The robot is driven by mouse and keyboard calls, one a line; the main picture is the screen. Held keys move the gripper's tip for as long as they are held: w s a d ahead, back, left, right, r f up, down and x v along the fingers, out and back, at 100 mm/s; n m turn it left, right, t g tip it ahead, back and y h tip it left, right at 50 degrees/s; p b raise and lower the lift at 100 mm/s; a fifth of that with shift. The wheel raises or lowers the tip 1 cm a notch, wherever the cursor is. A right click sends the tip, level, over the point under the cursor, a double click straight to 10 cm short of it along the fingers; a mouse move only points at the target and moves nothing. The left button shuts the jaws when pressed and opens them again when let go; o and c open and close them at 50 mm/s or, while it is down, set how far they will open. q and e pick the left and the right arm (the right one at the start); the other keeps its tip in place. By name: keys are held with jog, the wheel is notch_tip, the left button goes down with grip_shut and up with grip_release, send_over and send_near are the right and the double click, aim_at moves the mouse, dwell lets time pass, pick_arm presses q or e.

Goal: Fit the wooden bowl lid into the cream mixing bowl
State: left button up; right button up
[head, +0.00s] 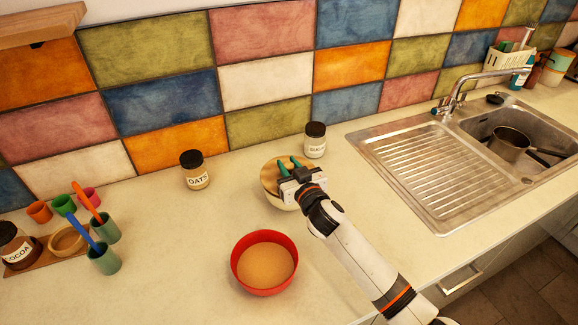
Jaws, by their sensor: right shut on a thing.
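The cream mixing bowl (279,204) stands on the counter near the middle, below the tiled wall. The tan wooden bowl lid (271,176) is at the bowl's mouth. Whether it sits level inside the rim or rests a little above it, I cannot tell. My right gripper (289,163), with green fingertips, is over the lid and shut on it. The gripper hides the lid's middle, its grip point and part of the bowl's right side. My left gripper is not in view.
A sugar jar (315,141) stands close behind the bowl, and an oats jar (195,171) to its left. A red bowl (264,290) with tan contents is in front. Cups and a cocoa jar (17,246) are at far left. A sink (410,175) is at right.

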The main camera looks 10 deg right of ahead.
jog(key=shift+f+b, duration=0.65)
jog(key=shift+f, duration=0.2)
jog(key=o, duration=1.1)
jog(key=b+v, duration=0.1)
jog(key=v, duration=1.1)
jog(key=shift+b, duration=0.35)
